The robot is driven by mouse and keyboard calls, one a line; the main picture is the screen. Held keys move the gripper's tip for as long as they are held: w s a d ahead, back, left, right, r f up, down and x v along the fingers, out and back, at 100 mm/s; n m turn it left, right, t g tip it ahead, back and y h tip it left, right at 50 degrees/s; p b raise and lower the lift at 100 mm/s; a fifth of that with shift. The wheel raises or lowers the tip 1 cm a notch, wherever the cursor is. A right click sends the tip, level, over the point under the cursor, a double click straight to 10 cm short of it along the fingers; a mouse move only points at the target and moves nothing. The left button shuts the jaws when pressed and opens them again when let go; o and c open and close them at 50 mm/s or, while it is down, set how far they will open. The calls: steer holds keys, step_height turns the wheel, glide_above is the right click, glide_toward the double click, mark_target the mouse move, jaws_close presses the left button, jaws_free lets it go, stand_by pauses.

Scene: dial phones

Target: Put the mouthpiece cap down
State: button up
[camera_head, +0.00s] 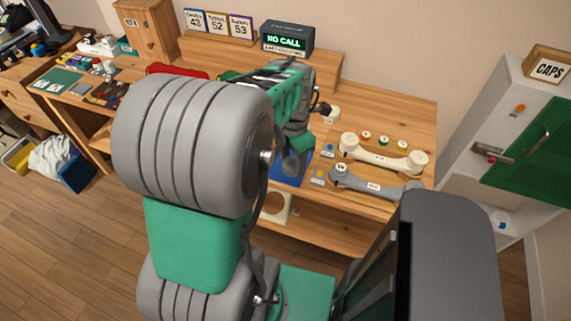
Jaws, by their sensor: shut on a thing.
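My arm reaches over the wooden desk, and my gripper (293,164) points down above a blue mat (287,181). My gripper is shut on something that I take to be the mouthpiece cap. The fingertips and the held cap are mostly hidden by my own arm, so I cannot tell whether the cap touches the mat. A cream handset (385,155) and a grey handset (375,184) lie on the desk to the right of my gripper.
Several small coloured caps (384,141) stand behind the cream handset. A small cream piece (332,116) is right of my wrist. A black "NO CALL" display (286,38) stands at the back. A white cabinet with a green door (535,150) carries a CAPS box (548,66). The desk's back right is clear.

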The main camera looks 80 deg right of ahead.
steer(key=w+d+f, duration=0.1)
steer(key=f, duration=0.1)
steer(key=w+d+f, duration=0.1)
steer(key=d, duration=0.1)
steer(key=w+d+f, duration=0.1)
steer(key=f, duration=0.1)
steer(key=shift+d+f, duration=0.3)
steer(key=shift+f, duration=0.05)
steer(key=f, duration=0.1)
steer(key=f+p, duration=0.1)
steer(key=f, duration=0.1)
steer(key=shift+d+f, duration=0.2)
steer(key=shift+f, duration=0.05)
steer(key=shift+f, duration=0.1)
steer(key=shift+f, duration=0.15)
steer(key=o, duration=1)
